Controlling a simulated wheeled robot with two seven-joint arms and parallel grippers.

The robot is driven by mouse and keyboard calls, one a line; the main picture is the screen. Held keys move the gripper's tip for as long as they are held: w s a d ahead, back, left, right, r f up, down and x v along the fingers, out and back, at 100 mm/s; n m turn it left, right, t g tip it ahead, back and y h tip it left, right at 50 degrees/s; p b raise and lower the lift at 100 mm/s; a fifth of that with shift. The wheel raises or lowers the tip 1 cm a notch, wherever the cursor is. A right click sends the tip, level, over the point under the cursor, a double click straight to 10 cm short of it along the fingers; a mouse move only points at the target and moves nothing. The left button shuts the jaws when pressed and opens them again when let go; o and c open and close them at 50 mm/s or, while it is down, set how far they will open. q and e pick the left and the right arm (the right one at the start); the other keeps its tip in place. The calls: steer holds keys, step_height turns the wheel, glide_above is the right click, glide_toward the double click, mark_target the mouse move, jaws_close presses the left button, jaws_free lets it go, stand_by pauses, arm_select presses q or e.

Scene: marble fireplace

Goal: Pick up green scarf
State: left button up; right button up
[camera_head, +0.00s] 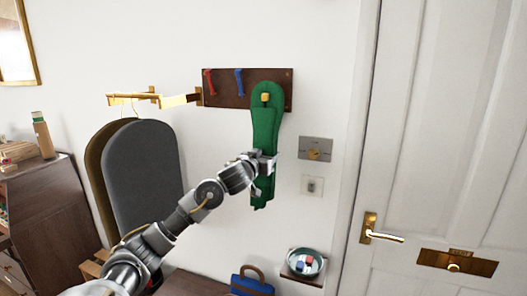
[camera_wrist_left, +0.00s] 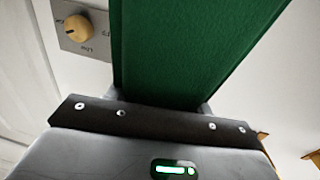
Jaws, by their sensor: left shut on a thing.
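The green scarf (camera_head: 264,127) hangs from a yellow hook on the dark wooden rack on the wall. My left gripper (camera_head: 264,166) reaches in from the left and is shut on the lower part of the scarf. In the left wrist view the scarf (camera_wrist_left: 190,45) fills the middle and runs down between the fingers, whose tips are hidden. The scarf's loop is still around the hook in the head view. My right gripper is not in view.
The dark rack (camera_head: 225,90) also has red and blue hooks. A metal dial plate (camera_head: 316,148) and a switch (camera_head: 312,186) are on the wall right of the scarf. A small shelf with a bowl (camera_head: 303,262) is below. Dark hanging garments (camera_head: 146,180) are at left, a white door (camera_head: 445,130) at right.

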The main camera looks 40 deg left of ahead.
arm_select(q)
steer(key=shift+c, duration=1.4)
steer(key=shift+r, duration=0.15)
steer(key=shift+r, duration=0.3)
steer(key=shift+s+d+r+b, duration=0.1)
steer(key=shift+s+r+b, duration=0.1)
steer(key=shift+r+b, duration=0.3)
steer(key=shift+s+r+b, duration=0.2)
steer(key=shift+r, duration=0.5)
glide_toward(265, 147)
steer(key=shift+s+f+p, duration=0.15)
steer(key=shift+s+f, duration=0.05)
steer(key=shift+s, duration=1)
steer(key=shift+s+f+p, duration=0.15)
steer(key=shift+s+f, duration=0.05)
steer(key=shift+s, duration=1)
steer(key=shift+w, duration=0.1)
